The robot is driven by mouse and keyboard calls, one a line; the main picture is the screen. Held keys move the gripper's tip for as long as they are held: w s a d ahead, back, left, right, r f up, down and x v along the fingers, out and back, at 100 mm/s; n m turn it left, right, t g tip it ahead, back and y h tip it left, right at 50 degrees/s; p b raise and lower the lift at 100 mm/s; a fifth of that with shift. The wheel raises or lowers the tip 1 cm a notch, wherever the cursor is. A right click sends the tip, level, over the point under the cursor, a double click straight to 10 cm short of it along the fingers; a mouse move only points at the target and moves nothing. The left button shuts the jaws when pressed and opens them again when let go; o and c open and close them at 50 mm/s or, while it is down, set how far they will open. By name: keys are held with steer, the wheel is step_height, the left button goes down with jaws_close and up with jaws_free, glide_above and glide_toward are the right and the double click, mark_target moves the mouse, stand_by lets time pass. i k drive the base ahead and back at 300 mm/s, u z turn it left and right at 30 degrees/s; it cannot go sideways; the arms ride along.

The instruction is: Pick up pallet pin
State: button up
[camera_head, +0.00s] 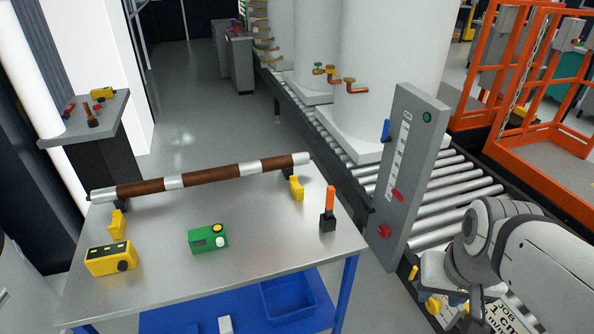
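No object is labelled as the pallet pin. One pin-like thing is an upright orange-handled piece (330,200) with a black block-like lower part, at the right end of the metal table (255,272). I cannot tell whether it is the pallet pin. My arm comes in at the lower right, to the right of the table and apart from that piece. I cannot make out my gripper's fingers in this view.
A brown-and-silver striped bar (205,175) lies across the table's back. A yellow device (110,258) and a green box (208,238) sit on the table. A grey control panel (405,165) stands between table and roller conveyor (450,205). Orange railings (535,125) stand at right.

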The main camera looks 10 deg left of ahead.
mark_target(330, 192)
steer(key=u, duration=0.8)
steer(key=k, duration=0.95)
steer(key=z, duration=0.15)
steer(key=i, duration=0.9)
steer(key=u, duration=0.3)
steer(key=k, duration=0.3)
steer(key=z, duration=0.7)
steer(key=i, duration=1)
steer(key=z, duration=0.25)
